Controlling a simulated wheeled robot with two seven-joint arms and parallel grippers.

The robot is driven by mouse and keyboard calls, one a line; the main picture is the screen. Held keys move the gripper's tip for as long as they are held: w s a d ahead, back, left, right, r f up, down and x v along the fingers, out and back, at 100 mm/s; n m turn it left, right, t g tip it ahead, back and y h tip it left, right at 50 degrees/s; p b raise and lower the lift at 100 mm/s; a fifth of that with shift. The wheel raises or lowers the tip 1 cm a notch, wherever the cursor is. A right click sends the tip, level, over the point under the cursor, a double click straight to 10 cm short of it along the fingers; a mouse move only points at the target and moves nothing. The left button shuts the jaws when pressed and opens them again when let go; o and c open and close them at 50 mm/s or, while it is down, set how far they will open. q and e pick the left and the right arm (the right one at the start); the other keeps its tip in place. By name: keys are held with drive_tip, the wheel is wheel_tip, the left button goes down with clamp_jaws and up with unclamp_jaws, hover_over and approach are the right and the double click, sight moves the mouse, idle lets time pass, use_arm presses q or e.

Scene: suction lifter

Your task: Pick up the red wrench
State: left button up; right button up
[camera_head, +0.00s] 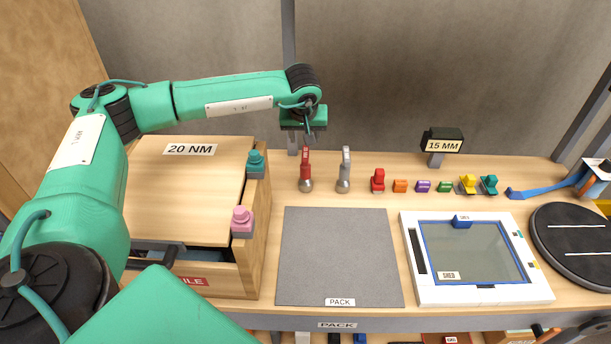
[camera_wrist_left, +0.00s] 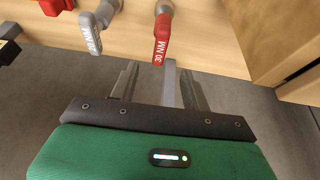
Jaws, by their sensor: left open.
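The red wrench (camera_head: 306,168) stands upright at the back of the bench, just right of the wooden box. In the left wrist view the red wrench (camera_wrist_left: 163,40) shows a "30 NM" label on its handle. A similar grey wrench (camera_head: 345,168) stands to its right, and it also shows in the wrist view (camera_wrist_left: 98,28). My left gripper (camera_head: 308,136) is above and close to the red wrench's top. In the wrist view its fingers (camera_wrist_left: 160,72) are apart, with the handle's end near the gap between them. I cannot tell whether they touch. My right gripper is not in view.
A wooden box (camera_head: 262,215) marked "20 NM" stands left, with a teal and a pink knobbed piece on its edge. A grey mat (camera_head: 340,255) lies in front. Several small coloured pieces, a white-framed tray (camera_head: 408,275) and a black turntable (camera_head: 575,262) are right.

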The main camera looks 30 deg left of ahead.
sight(304, 153)
use_arm(q)
drive_tip(key=p+x, duration=0.1)
drive_tip(key=x, duration=0.2)
drive_tip(key=shift+a+f, duration=0.15)
drive_tip(key=shift+a, duration=0.1)
drive_tip(key=p+x, duration=0.1)
drive_tip(key=x, duration=0.3)
drive_tip(key=shift+w+f, duration=0.1)
drive_tip(key=shift+w+a+f+p, duration=0.15)
drive_tip(key=shift+f+p, duration=0.15)
drive_tip(key=shift+f, duration=0.15)
drive_tip(key=p+x, duration=0.1)
drive_tip(key=x, duration=0.1)
drive_tip(key=p+x, duration=0.1)
drive_tip(key=x, duration=0.1)
drive_tip(key=shift+d+f, duration=0.15)
drive_tip(key=shift+d, duration=0.1)
drive_tip(key=shift+f, duration=0.4)
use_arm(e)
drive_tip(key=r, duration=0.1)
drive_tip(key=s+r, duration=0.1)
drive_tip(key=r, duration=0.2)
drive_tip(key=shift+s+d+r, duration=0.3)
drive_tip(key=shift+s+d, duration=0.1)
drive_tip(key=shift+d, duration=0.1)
use_arm(q)
clamp_jaws()
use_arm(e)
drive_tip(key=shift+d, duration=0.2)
